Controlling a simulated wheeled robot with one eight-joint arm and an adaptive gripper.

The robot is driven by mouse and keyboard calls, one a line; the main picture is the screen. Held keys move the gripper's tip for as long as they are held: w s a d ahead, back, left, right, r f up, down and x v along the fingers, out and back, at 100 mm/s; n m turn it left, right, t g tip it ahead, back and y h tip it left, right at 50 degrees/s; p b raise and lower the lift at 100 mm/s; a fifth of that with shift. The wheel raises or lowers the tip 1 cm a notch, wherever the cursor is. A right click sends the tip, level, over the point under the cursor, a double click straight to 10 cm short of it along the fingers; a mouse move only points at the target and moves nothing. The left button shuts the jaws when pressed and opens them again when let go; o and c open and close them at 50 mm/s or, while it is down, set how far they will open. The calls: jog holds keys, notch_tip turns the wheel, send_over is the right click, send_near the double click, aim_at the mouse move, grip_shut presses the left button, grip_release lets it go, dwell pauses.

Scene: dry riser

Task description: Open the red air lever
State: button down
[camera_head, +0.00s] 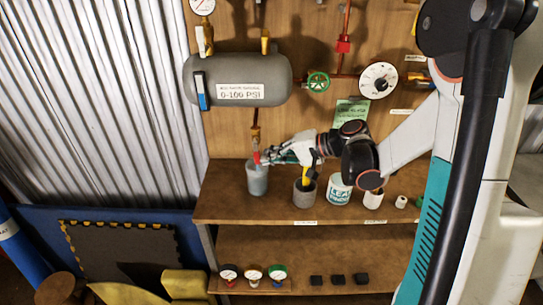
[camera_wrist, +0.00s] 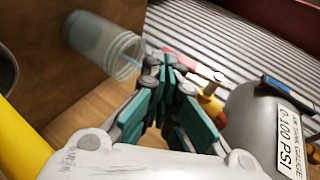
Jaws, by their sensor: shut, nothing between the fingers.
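The red air lever (camera_head: 256,157) hangs below a brass fitting under the grey tank (camera_head: 235,80), above a clear cup (camera_head: 257,180). In the wrist view the red lever (camera_wrist: 190,61) lies just beyond the fingertips, partly hidden by them. My gripper (camera_head: 266,157) reaches in from the right, with its tips beside the lever. In the wrist view my gripper (camera_wrist: 172,75) has its teal-padded fingers closed together with nothing held. I cannot tell whether the fingertips touch the lever.
A grey pot (camera_head: 304,193) with a yellow-handled tool, a white labelled tub (camera_head: 339,189) and a white roll (camera_head: 373,199) stand on the shelf right of the cup. A green valve wheel (camera_head: 318,81) and a round gauge (camera_head: 378,80) are on the board above.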

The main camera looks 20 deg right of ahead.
jog(key=shift+d, duration=0.1)
jog(key=v, duration=1.2)
